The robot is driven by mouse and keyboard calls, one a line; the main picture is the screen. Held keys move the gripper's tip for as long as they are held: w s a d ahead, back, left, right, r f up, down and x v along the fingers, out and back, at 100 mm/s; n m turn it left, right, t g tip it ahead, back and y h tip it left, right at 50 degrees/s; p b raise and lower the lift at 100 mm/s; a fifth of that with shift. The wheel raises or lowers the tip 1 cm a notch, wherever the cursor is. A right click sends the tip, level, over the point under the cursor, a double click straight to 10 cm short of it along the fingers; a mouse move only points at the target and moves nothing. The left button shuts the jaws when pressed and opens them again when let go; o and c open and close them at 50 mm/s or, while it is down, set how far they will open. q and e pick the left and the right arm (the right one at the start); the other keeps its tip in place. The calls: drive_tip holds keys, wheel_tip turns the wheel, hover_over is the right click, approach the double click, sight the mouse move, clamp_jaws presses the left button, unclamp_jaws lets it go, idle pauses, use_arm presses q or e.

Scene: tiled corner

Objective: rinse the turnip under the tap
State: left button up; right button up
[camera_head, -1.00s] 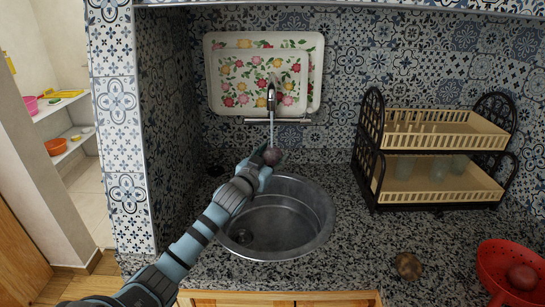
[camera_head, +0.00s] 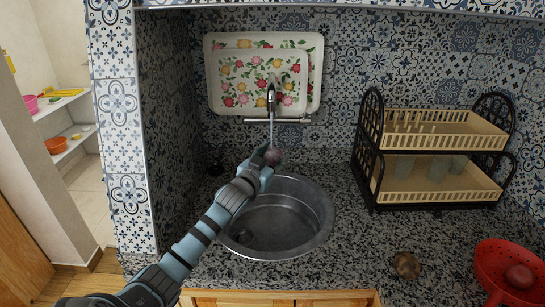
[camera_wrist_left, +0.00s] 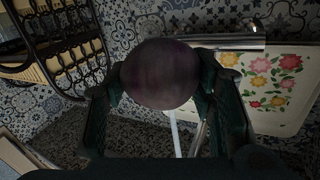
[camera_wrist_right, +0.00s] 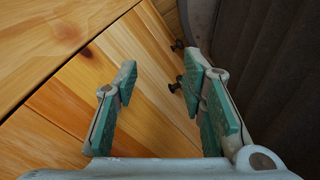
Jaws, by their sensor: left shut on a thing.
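My left gripper (camera_head: 264,160) is shut on a round purple turnip (camera_head: 273,156) above the back of the metal sink (camera_head: 300,222). The turnip also shows large and dark between the fingers in the left wrist view (camera_wrist_left: 160,74). The tap (camera_head: 271,98) is on the wall above, and a thin stream of water (camera_head: 271,133) comes down from it to the turnip. My right gripper (camera_wrist_right: 165,105) shows only in its wrist view. Its fingers are apart with nothing between them, in front of wooden cabinet fronts.
A black dish rack (camera_head: 372,165) with cream trays stands right of the sink. A red colander (camera_head: 488,262) holding a round reddish thing (camera_head: 519,276) is at the right edge. A brownish round thing (camera_head: 407,265) lies on the speckled counter (camera_head: 360,245). Flowered trays (camera_head: 216,75) lean behind the tap.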

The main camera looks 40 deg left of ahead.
sight(278, 160)
use_arm(q)
drive_tip(key=shift+w+d, duration=0.15)
drive_tip(key=shift+d, duration=0.15)
drive_tip(key=shift+s+d+r+p, duration=0.1)
drive_tip(key=shift+s+d+p, duration=0.5)
drive_tip(key=shift+s, duration=0.5)
drive_tip(key=shift+s+d+p, duration=0.3)
drive_tip(key=shift+s+d, duration=0.45)
drive_tip(key=shift+s, duration=0.35)
drive_tip(key=shift+w, duration=0.1)
